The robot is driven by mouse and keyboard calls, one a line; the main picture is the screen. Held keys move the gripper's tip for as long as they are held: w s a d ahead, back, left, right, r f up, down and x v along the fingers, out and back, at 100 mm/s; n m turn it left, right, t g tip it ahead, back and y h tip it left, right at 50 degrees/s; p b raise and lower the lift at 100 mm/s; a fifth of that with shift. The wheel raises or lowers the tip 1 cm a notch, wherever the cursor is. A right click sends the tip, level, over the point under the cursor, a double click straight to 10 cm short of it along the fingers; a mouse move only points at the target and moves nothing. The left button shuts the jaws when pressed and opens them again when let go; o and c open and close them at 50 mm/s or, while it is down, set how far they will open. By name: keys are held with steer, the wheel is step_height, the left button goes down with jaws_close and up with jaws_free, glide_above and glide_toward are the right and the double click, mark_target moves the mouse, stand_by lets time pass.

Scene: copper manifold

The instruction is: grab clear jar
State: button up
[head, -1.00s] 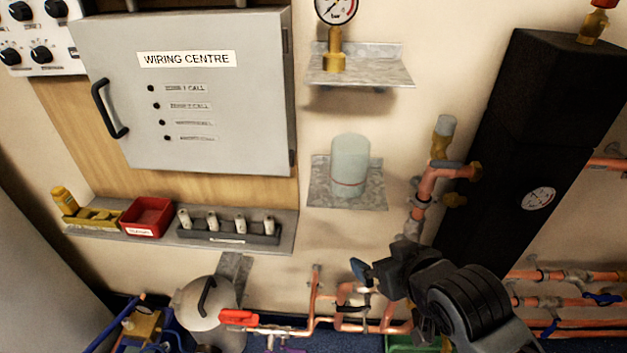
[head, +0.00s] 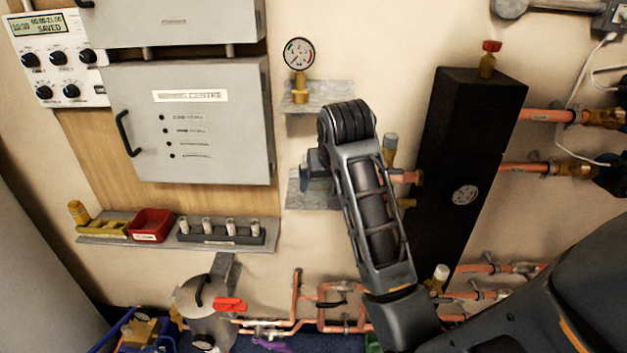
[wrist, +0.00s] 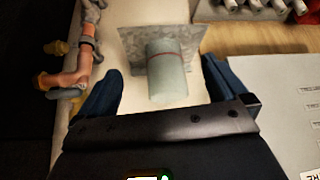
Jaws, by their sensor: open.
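The clear jar (wrist: 167,78) is a pale, translucent cylinder with a thin red line around it. It stands on a small grey metal shelf (wrist: 135,48) fixed to the wall. In the wrist view my gripper (wrist: 160,85) is open, with one blue finger on each side of the jar and gaps showing on both sides. I cannot tell how deep the jar sits between the fingers. In the head view my arm hides most of the jar and the gripper; part of the shelf (head: 296,192) shows at the left of the arm.
A pressure gauge (head: 299,55) stands on another shelf (head: 325,92) above. Copper pipe with a valve (wrist: 70,75) is close beside the gripper. A grey wiring box (head: 190,125) and a ledge with a red bin (head: 152,224) are to the left in the head view.

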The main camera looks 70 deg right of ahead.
steer(key=shift+w+d+f+p, duration=0.3)
steer(key=shift+w+d+f, duration=0.6)
steer(key=shift+d, duration=0.7)
steer(key=shift+w+d+f+p, duration=0.25)
steer(key=shift+w+d+f, duration=0.25)
steer(key=shift+w+d, duration=0.85)
steer(key=shift+w+d+f+p, duration=0.3)
steer(key=shift+w+d+f, duration=0.5)
steer(key=shift+d, duration=1)
steer(key=shift+r, duration=0.1)
steer(key=c, duration=0.8)
steer(key=shift+c, duration=0.2)
steer(key=shift+w+r+b, duration=0.1)
steer(key=shift+r+b, duration=0.1)
steer(key=shift+b, duration=0.15)
